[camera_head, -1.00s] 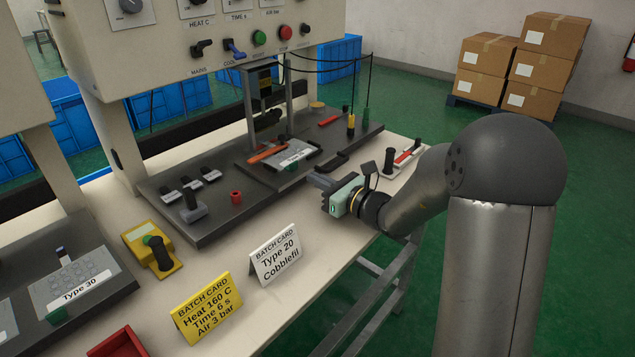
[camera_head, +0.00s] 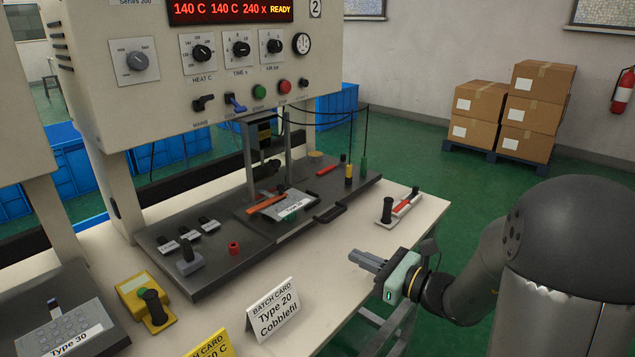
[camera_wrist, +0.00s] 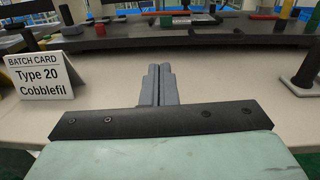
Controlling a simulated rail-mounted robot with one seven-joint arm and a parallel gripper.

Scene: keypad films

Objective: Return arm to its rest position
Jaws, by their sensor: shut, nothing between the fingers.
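My gripper (camera_head: 367,262) is shut and empty, at the front edge of the pale bench (camera_head: 330,270), with its fingers pointing left toward the press. In the wrist view its two grey fingers (camera_wrist: 158,85) lie together over bare bench top. My arm reaches in from the right. The press base (camera_head: 220,265) lies beyond the fingers, apart from them, with a film plate (camera_head: 288,205) at its middle. The display on the press reads 140 C, 140 C, 240 and READY.
A white batch card (camera_head: 274,310) reading Type 20 Cobblefil stands left of my gripper. A yellow batch card (camera_head: 212,345) is partly cut off. A black-handled tool (camera_head: 387,210) and a red-handled one (camera_head: 407,203) lie beyond the gripper. Green floor (camera_head: 480,190) is open to the right.

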